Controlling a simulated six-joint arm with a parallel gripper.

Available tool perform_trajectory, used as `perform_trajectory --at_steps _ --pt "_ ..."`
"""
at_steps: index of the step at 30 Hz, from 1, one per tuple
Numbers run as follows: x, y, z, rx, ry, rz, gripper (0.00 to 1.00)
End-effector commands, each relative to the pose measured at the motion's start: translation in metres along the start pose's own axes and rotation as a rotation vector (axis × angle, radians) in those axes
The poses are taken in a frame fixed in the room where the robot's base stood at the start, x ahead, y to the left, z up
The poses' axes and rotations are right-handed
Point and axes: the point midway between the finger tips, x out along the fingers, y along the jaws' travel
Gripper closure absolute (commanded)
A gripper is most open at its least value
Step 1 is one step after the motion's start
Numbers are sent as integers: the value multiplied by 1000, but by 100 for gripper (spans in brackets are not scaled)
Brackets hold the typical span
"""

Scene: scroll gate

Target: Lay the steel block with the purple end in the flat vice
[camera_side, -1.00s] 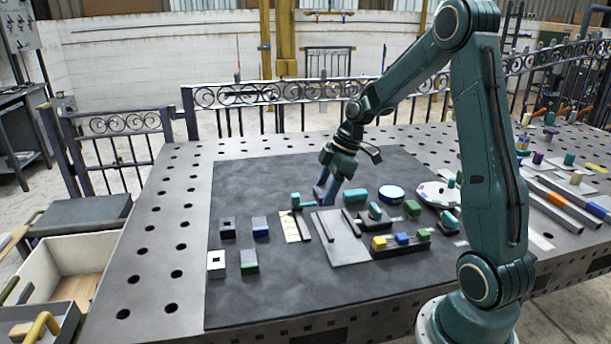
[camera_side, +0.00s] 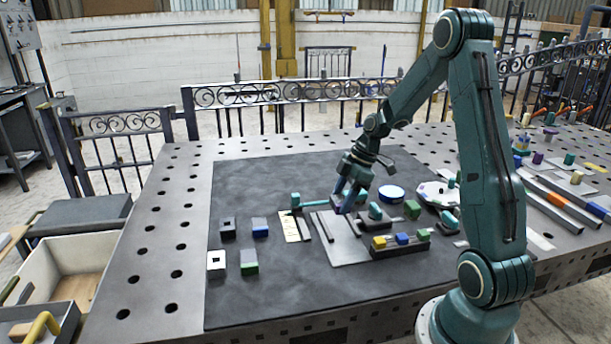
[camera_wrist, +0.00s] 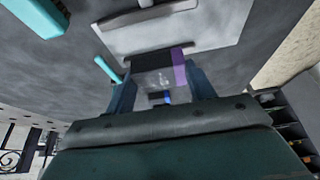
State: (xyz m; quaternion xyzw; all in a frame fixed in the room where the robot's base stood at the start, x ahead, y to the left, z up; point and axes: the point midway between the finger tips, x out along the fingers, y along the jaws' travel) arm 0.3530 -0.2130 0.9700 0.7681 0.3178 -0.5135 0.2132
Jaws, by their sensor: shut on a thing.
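My gripper (camera_side: 345,206) is shut on the steel block, between its two blue fingers. In the wrist view the gripper (camera_wrist: 162,88) holds the grey block (camera_wrist: 152,72), whose purple end (camera_wrist: 178,66) points to the right. The flat vice (camera_side: 345,246) appears to be the pale plate with a dark bar on its left and a dark jaw with a teal top on its right. The gripper is over the plate's far part. A pale plate (camera_wrist: 205,32) also shows beyond the block in the wrist view. I cannot tell the block's height above it.
A teal handle (camera_side: 295,200) with a thin rod lies left of the gripper. A row of coloured blocks (camera_side: 402,240) is nearer. Several blocks stand at the mat's left; the mat's front is clear.

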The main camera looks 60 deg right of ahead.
Motion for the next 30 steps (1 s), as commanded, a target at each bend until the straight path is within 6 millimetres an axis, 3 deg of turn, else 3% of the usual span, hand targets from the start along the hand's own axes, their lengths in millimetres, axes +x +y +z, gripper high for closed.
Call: perform_trajectory --at_steps 30 --pt "47 0 19 -1 1 -1 85"
